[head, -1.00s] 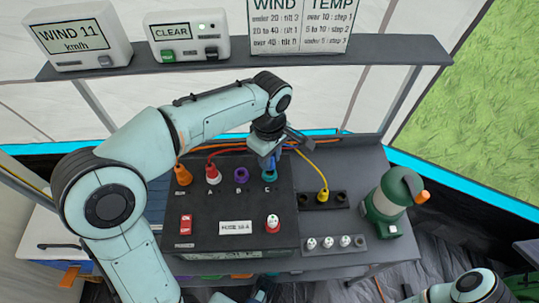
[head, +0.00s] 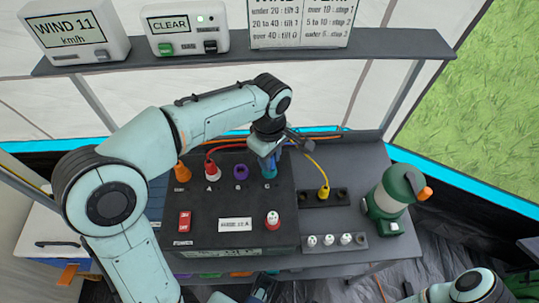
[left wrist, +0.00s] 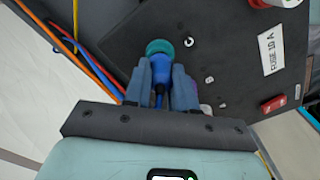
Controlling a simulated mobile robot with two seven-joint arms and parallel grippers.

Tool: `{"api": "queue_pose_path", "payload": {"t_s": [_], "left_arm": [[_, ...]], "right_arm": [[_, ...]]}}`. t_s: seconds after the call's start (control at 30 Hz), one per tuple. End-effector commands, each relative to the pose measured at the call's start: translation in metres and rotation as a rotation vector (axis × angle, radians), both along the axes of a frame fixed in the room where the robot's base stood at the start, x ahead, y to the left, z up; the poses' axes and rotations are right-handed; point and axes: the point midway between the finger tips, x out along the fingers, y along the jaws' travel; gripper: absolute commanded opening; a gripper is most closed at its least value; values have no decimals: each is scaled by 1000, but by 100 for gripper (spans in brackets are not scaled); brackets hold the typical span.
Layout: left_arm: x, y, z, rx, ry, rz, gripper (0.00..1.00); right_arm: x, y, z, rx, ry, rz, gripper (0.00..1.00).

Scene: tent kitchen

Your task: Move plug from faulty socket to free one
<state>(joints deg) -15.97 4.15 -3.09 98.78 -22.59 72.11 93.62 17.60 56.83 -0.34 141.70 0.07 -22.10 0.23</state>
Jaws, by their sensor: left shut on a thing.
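My left gripper (head: 267,152) is over the top right of the black power box (head: 204,208), at the teal socket (head: 269,174) marked C. In the left wrist view its two fingers (left wrist: 161,88) are shut on a blue plug (left wrist: 159,88). The plug's front meets the round teal piece (left wrist: 158,46); I cannot tell how deep it sits. The purple socket (head: 240,172) marked B is empty. A red plug (head: 212,172) is at A, and an orange one (head: 182,172) is left of it.
A yellow-cabled plug (head: 323,192) stands in a black strip (head: 340,194) to the right. A green lantern (head: 395,198) stands at the bench's right end. A shelf (head: 235,56) with displays runs above.

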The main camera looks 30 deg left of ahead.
Motion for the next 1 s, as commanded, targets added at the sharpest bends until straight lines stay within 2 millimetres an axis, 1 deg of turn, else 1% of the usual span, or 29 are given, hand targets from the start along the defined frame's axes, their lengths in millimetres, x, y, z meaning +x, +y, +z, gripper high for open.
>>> {"api": "queue_pose_path", "payload": {"t_s": [0.53,0.57,0.6,0.63,0.9,1.0], "left_arm": [[0,0,-12,0,1,0,0],[0,0,-11,0,1,0,32],[0,0,-11,0,1,0,45],[0,0,-11,0,1,0,55],[0,0,-11,0,1,0,55],[0,0,-11,0,1,0,55]], "right_arm": [[-2,0,-7,0,2,0,43],[-2,0,-7,0,2,0,43],[-2,0,-7,0,2,0,43],[-2,0,-7,0,2,0,43],[-1,0,-7,0,2,0,43],[2,0,-5,-1,-8,-3,43]]}}
